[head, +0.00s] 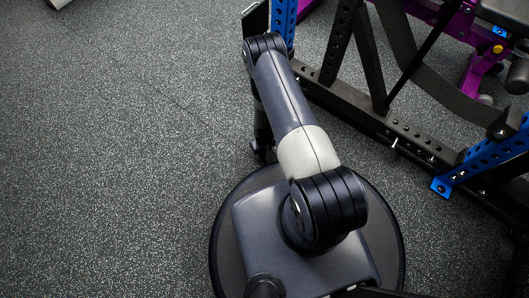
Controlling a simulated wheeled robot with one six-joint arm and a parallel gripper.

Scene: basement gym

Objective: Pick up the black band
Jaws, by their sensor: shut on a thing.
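In the head view my arm rises from my round base, bends at the elbow near the top and comes down behind its own upper link. My gripper (263,150) shows only in part, as a small dark shape at the lower end, left of the pale joint. Its jaws are shut. The black band in them cannot be made out against the dark arm parts, and the upper link hides much of that spot.
A black rack frame (405,130) with blue uprights (470,165) stands close on the right. A wide black strap (425,75) curves down inside it. Purple equipment (480,68) is behind. The speckled grey floor (110,160) on the left is clear.

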